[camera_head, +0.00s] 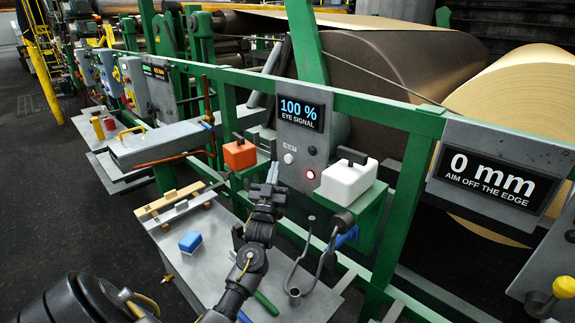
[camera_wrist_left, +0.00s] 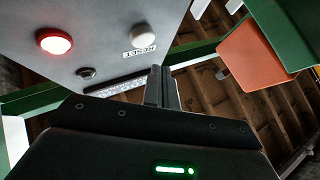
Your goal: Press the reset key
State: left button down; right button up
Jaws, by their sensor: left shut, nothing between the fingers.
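The white reset key (camera_head: 289,158) is a round button under a RESET label on the grey panel (camera_head: 325,141) with the "100 % EYE SIGNAL" display. A red lit lamp (camera_head: 310,174) sits to its lower right. My left gripper (camera_head: 272,172) is shut and empty, with its tips just left of and below the key. The red lamp (camera_wrist_left: 54,41) is at the left there. My right gripper is out of view.
An orange block (camera_head: 239,154) with a dark handle stands left of the panel, and a white one (camera_head: 348,181) stands right of it, on green brackets. Green rails run past the panel. A grey table (camera_head: 215,262) below holds a blue block (camera_head: 190,241) and tools.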

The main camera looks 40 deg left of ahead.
pick_arm(q)
jog(key=shift+w+d+b, duration=0.1)
jog(key=shift+w+b, duration=0.2)
jog(key=shift+w, duration=0.7)
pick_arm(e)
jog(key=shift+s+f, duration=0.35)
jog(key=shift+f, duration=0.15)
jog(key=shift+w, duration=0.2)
pick_arm(q)
jog(key=shift+w, duration=0.1)
dwell(0.6)
jog(key=shift+w, duration=0.3)
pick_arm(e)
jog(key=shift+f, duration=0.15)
pick_arm(q)
jog(key=shift+w+b, duration=0.45)
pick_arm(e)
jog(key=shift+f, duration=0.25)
pick_arm(q)
jog(key=shift+s+r, duration=0.1)
jog(key=shift+s, duration=0.1)
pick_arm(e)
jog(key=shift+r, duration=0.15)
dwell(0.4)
pick_arm(q)
jog(key=shift+s+p, duration=0.5)
jog(key=shift+s, duration=0.15)
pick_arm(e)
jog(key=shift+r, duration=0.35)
